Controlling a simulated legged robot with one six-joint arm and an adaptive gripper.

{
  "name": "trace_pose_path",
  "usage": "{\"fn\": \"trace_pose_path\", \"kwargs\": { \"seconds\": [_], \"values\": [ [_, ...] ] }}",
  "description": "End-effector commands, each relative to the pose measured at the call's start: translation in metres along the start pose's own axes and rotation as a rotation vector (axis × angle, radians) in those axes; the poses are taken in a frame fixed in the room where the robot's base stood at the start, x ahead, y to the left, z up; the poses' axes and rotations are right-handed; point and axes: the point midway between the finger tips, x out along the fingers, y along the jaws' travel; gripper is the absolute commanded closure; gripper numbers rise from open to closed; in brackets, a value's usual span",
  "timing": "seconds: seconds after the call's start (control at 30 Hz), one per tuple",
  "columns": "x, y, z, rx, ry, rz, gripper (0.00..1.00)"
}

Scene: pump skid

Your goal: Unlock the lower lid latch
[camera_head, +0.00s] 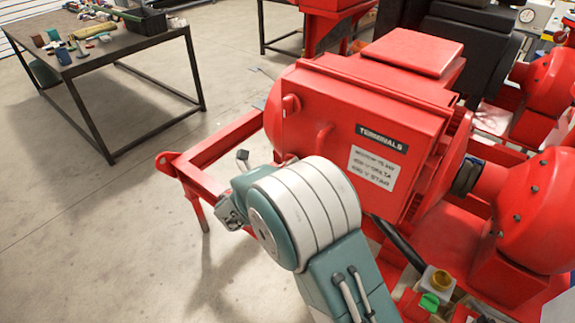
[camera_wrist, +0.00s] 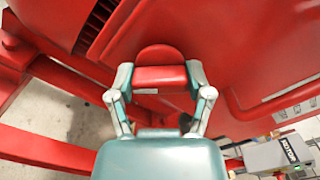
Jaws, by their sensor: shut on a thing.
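The lower lid latch (camera_wrist: 160,54) is a red tab with a rounded top and a flat bar, on the red terminal box, in the wrist view. My gripper (camera_wrist: 160,77) has one finger on each side of the latch's bar and is shut on it. In the head view my arm hides the gripper and this latch. The red terminal box (camera_head: 345,112) shows there with its lid closed and a "TERMINALS" label. Another red latch (camera_head: 290,106) sits higher on the box's left edge.
A red frame rail (camera_head: 213,142) runs at the left of the box. A dark metal table (camera_head: 125,45) with tools and a bin stands at the back left. Red pump housings (camera_head: 540,215) fill the right side. The concrete floor at left is clear.

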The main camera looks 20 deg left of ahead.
Motion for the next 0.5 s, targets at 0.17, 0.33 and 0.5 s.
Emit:
{"fn": "trace_pose_path", "kwargs": {
  "seconds": [0.17, 0.33, 0.5],
  "values": [
    [-0.0007, 0.0014, 0.0038, -0.162, -0.009, 0.005, 0.82],
    [-0.001, 0.0019, 0.0036, -0.323, -0.01, 0.005, 0.82],
    [-0.0012, 0.0025, 0.0032, -0.471, -0.01, 0.005, 0.82]
  ]
}}
